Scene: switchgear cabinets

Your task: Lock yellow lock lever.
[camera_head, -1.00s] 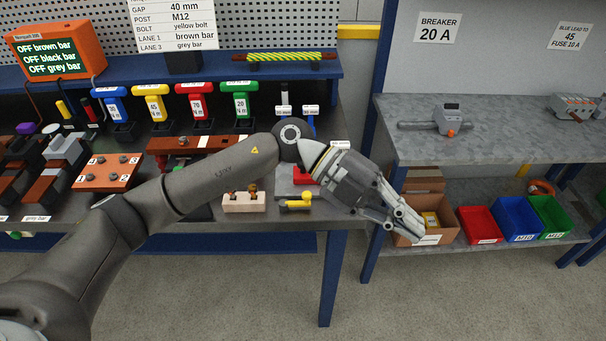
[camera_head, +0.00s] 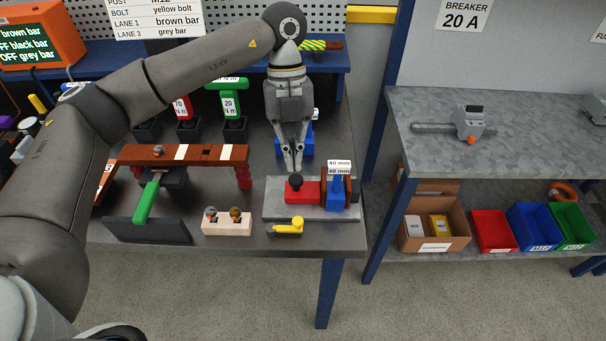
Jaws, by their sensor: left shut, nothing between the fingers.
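The lever is in plain view. My right gripper is not in view.
A brown bar on red posts (camera_head: 185,154) with a green-handled tool (camera_head: 148,200) stands to the left. A pale block with two bolts (camera_head: 227,221) sits left of the lever. A shelf with a cardboard box (camera_head: 436,241) and coloured bins stands to the right.

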